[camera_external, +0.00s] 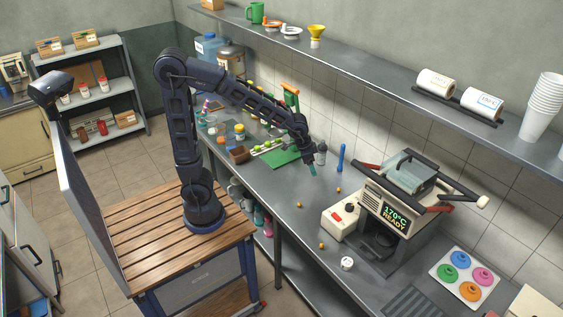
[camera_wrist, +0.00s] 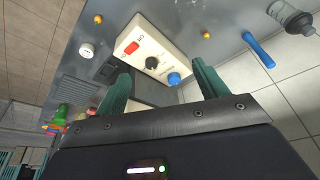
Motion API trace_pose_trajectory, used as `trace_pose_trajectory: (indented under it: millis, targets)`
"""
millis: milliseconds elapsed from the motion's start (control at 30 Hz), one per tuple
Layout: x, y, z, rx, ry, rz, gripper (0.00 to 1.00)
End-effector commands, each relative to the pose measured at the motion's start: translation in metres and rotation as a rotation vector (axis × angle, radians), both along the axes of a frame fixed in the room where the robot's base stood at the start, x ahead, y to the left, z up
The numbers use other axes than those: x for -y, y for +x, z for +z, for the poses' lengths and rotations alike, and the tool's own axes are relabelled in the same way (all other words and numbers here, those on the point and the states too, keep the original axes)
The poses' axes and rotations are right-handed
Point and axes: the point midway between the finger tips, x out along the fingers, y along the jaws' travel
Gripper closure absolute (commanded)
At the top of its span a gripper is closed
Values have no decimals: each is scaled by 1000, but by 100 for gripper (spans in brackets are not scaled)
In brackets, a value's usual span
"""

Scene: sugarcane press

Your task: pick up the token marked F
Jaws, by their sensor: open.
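A small white round piece (camera_external: 347,264) with a dark mark on top lies on the steel counter, in front of the press. It also shows in the wrist view (camera_wrist: 87,50), at the upper left. Its mark is too small to read, so I cannot tell whether it is an F.
The press (camera_external: 396,218) reads "170°C READY". A white control box (camera_external: 342,217) stands beside it. Small orange balls (camera_external: 321,246) lie on the counter. A blue rod (camera_external: 341,158) and a grey bottle (camera_external: 321,154) stand near the wall. The counter's front strip is mostly clear.

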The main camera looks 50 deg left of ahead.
Motion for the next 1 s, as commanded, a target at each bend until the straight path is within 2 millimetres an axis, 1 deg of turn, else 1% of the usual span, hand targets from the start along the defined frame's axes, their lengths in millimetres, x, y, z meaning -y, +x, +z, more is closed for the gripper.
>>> trace_pose_trajectory:
  millis: [33, 167, 200, 333, 467, 500, 600, 700, 800, 900, 1000]
  targets:
    - [19, 2, -11, -9, 5, -30, 28]
    - [64, 5, -36, -15, 8, -97, 28]
    - [78, 5, -44, -17, 11, -118, 28]
    - [124, 0, -74, -26, 16, -186, 28]
    - [170, -9, -105, -33, 20, -253, 28]
    - [184, -14, -115, -36, 21, -275, 28]
    - [217, -26, -141, -41, 25, -326, 28]
    - [245, -40, -166, -47, 29, -370, 28]
    - [266, -51, -184, -49, 30, -404, 28]
    - [279, -59, -196, -51, 31, -426, 28]
    - [285, -63, -203, -51, 31, -435, 28]
